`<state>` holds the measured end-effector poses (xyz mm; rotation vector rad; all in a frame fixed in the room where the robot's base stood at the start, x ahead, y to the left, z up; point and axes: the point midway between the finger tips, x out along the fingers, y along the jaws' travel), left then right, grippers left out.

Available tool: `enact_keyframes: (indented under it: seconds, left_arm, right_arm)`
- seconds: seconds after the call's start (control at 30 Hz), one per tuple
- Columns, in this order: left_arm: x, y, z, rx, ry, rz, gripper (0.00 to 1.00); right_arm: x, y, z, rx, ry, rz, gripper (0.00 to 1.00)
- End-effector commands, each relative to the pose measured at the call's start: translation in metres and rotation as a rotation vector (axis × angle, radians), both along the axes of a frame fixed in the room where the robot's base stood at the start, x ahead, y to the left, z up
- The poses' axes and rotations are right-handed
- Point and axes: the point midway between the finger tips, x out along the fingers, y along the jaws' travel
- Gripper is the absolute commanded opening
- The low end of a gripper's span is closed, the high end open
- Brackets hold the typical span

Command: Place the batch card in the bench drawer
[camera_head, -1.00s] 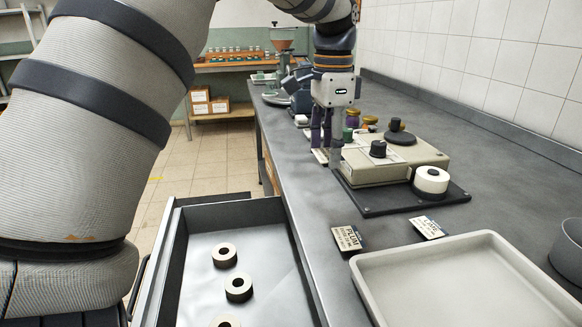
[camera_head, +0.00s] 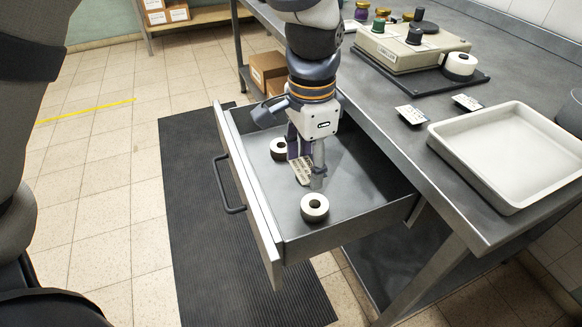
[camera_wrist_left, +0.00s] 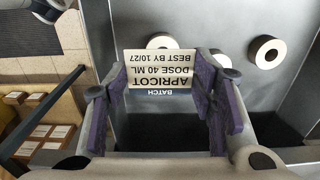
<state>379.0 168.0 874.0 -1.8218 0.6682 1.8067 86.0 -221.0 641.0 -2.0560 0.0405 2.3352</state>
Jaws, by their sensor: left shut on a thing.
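The batch card (camera_head: 301,172) is a small cream label reading "APRICOT, DOSE 40 ML"; it also shows upside down in the left wrist view (camera_wrist_left: 160,68). My left gripper (camera_head: 305,178) is shut on it, the card between its purple-grey fingers (camera_wrist_left: 162,90). The grey bench drawer (camera_head: 365,190) is pulled open, and the gripper with the card is over its inside. I cannot tell whether the card touches the drawer floor. My right gripper is not in view.
Tape rolls lie in the drawer, one near the front corner (camera_head: 315,209), one behind the gripper (camera_head: 279,150). Two other cards (camera_head: 411,115) (camera_head: 467,102) lie on the bench beside a white tray (camera_head: 477,193). The drawer's right part is clear. A dark mat (camera_head: 205,220) lies below.

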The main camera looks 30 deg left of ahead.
Motion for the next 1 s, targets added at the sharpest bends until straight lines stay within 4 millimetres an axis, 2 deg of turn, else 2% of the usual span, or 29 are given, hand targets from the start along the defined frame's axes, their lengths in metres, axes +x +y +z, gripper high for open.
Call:
enact_keyframes:
  seconds: [0.07, 0.17, 0.4, 0.5, 0.6, 0.77, 0.93, 1.0]
  left_arm:
    - [-0.003, -0.002, -0.003, 0.002, 0.001, -0.002, 0.23]
    - [0.003, 0.009, -0.012, 0.002, 0.004, 0.001, 0.23]
    - [0.043, 0.073, -0.053, 0.002, 0.014, 0.002, 0.23]
    - [0.053, 0.091, -0.078, 0.003, 0.017, 0.000, 0.23]
    - [0.061, 0.102, -0.092, 0.003, 0.012, -0.001, 0.23]
    - [0.068, 0.111, -0.102, 0.002, 0.006, -0.002, 0.23]
    - [0.070, 0.115, -0.132, 0.003, 0.008, -0.003, 0.23]
    - [0.070, 0.115, -0.138, 0.004, 0.006, -0.004, 0.23]
  right_arm:
    - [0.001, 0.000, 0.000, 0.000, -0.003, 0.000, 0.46]
    - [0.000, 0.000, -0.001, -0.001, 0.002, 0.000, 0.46]
    - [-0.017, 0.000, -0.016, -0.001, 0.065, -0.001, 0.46]
    - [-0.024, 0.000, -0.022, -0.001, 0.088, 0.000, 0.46]
    - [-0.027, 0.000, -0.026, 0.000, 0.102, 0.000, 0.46]
    - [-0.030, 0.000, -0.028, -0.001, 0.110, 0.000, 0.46]
    - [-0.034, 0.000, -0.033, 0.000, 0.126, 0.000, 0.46]
    - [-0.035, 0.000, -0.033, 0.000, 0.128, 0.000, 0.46]
